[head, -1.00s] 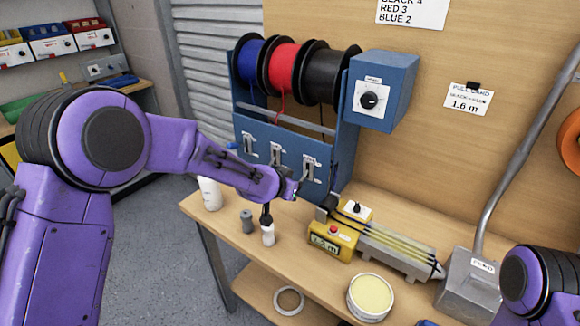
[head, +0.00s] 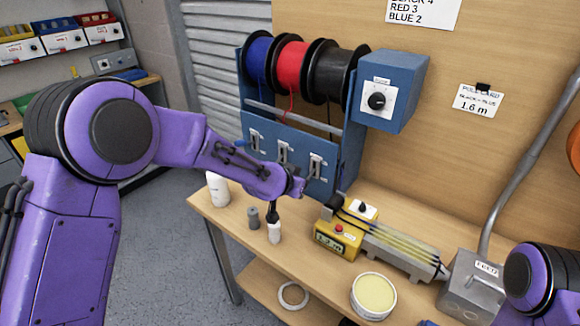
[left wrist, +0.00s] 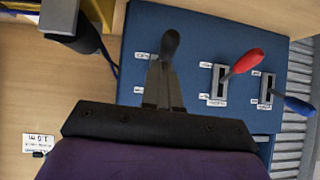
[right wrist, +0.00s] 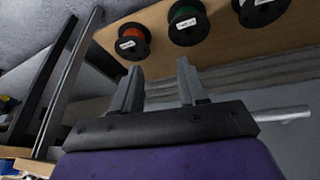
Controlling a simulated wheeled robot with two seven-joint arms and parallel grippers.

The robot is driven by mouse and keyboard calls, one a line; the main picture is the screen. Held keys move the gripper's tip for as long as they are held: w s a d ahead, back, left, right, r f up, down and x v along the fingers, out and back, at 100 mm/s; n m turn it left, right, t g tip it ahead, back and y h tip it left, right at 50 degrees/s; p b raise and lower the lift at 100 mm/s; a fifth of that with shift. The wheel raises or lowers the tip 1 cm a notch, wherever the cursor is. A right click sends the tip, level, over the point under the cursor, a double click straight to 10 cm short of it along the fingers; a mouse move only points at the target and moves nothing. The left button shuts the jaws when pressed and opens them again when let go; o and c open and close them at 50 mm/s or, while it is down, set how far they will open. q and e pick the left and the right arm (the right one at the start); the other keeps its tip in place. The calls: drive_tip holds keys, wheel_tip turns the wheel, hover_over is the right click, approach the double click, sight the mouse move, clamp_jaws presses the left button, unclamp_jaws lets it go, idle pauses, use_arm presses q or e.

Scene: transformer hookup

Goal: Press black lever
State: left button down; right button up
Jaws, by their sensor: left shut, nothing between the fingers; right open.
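The black lever (left wrist: 170,44) stands on the blue panel in the left wrist view, with my shut, empty left gripper (left wrist: 163,68) right at it and overlapping it; whether they touch I cannot tell. In the head view my left gripper (head: 300,186) is in front of the blue spool rack's panel (head: 262,150), at its right-hand lever slot. The red lever (left wrist: 246,62) and blue lever (left wrist: 298,105) sit beside the black one, apart from my gripper. My right gripper (right wrist: 160,85) is open and empty, facing spools on a wooden board.
Blue, red and black wire spools (head: 328,72) hang above the panel. A yellow counter unit (head: 338,238) with a wire guide, a tub (head: 373,295) and small bottles (head: 274,232) stand on the bench below. A metal box (head: 470,285) is at the right.

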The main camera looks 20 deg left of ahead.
use_arm(q)
drive_tip(key=b+v, duration=0.2)
drive_tip(key=v, duration=1)
use_arm(e)
drive_tip(key=shift+s+f, duration=0.15)
drive_tip(key=shift+f, duration=0.05)
use_arm(q)
drive_tip(key=shift+d+f, duration=0.1)
drive_tip(key=shift+d, duration=0.05)
drive_tip(key=shift+w, duration=0.1)
